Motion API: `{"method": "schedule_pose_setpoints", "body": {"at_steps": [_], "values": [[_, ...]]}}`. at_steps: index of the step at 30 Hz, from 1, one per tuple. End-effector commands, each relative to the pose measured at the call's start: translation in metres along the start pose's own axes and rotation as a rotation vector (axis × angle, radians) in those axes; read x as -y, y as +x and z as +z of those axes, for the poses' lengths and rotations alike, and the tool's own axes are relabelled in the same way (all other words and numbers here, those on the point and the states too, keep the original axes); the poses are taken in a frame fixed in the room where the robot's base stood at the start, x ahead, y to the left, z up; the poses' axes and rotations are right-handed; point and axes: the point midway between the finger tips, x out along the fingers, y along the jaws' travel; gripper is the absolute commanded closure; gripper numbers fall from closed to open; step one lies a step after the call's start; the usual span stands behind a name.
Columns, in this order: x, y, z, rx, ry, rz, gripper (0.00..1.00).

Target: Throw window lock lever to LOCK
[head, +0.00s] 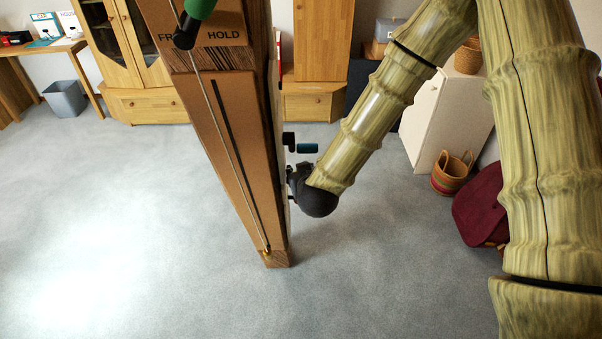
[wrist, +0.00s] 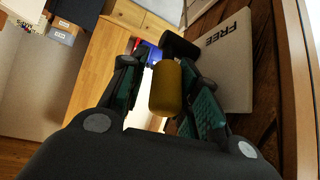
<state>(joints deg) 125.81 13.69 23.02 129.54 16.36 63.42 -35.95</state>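In the wrist view, a mustard-yellow cylindrical handle (wrist: 165,88) stands between the fingers of my gripper (wrist: 163,105). A black block (wrist: 179,46) sits behind it, beside a pale plate (wrist: 228,60) marked FREE. The fingers with teal pads are apart, with a visible gap on the left of the handle; contact on the right is unclear. In the head view, my gripper (head: 299,182) is at the right side of the timber post, its fingers mostly hidden. No LOCK marking is readable, so I cannot tell which lever is the window lock.
The timber post (head: 238,130) carries a green-handled lever (head: 199,8) by a FREE/HOLD label. A teal-handled lever (head: 307,148) sticks out from its right side, above my gripper. A white cabinet (head: 440,115), basket (head: 452,172) and maroon chair (head: 480,207) stand right.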

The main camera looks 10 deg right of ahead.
Motion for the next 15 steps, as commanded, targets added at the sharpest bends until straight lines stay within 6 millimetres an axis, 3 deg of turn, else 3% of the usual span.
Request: {"method": "schedule_pose_setpoints", "body": {"at_steps": [10,15], "values": [[0.001,-0.002,0.0,0.0,-0.001,-0.001,0.67],[0.001,-0.02,0.0,0.001,-0.002,-0.002,0.67]]}}
